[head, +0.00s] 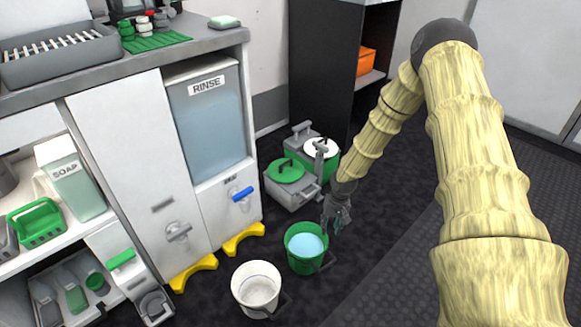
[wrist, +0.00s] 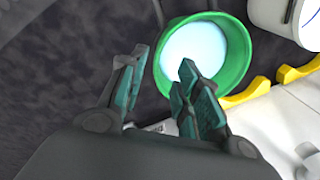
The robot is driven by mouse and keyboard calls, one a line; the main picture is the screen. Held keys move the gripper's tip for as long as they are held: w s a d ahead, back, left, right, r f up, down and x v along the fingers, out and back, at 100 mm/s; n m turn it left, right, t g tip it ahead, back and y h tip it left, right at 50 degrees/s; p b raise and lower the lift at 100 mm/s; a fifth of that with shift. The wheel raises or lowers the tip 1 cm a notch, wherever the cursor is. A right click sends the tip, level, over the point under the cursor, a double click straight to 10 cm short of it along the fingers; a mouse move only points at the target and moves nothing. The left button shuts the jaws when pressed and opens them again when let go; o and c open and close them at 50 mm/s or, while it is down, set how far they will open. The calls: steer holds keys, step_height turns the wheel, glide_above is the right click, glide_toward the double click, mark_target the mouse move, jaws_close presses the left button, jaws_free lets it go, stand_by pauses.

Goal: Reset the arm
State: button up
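My arm, in a pale yellow ribbed sleeve, reaches down from the right in the head view. My gripper (head: 338,222) hangs low, just above and beside the right rim of a green bucket (head: 304,262). In the wrist view my gripper (wrist: 160,88) has its two teal-padded fingers spread apart, with nothing between them. The green bucket (wrist: 243,55) lies beyond the fingertips there and holds pale blue liquid (wrist: 190,48). The right finger overlaps the bucket's near edge in the picture; I cannot tell whether it touches.
A white bucket (head: 257,285) stands left of the green one. Grey and green lidded containers (head: 287,184) stand behind it. The cabinet with the RINSE tank (head: 208,125), blue tap (head: 242,194) and yellow feet (head: 244,240) is at left. A dark shelf (head: 318,70) is behind; dark floor right is clear.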

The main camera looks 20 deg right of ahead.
steer(key=s+a+f+n+y, duration=0.1)
steer(key=s+a+f, duration=0.3)
steer(key=s+a, duration=0.6)
steer(key=s+a+n+h, duration=0.15)
steer(key=s+a, duration=0.45)
steer(key=s, duration=0.6)
steer(key=s+a+n, duration=0.2)
steer(key=s+a, duration=0.4)
steer(key=s, duration=0.7)
step_height(320, 180, up, 38)
steer(key=p, duration=3.7)
steer(key=shift+d+f+p, duration=0.2)
steer(key=shift+d+p, duration=0.05)
steer(key=shift+p, duration=0.05)
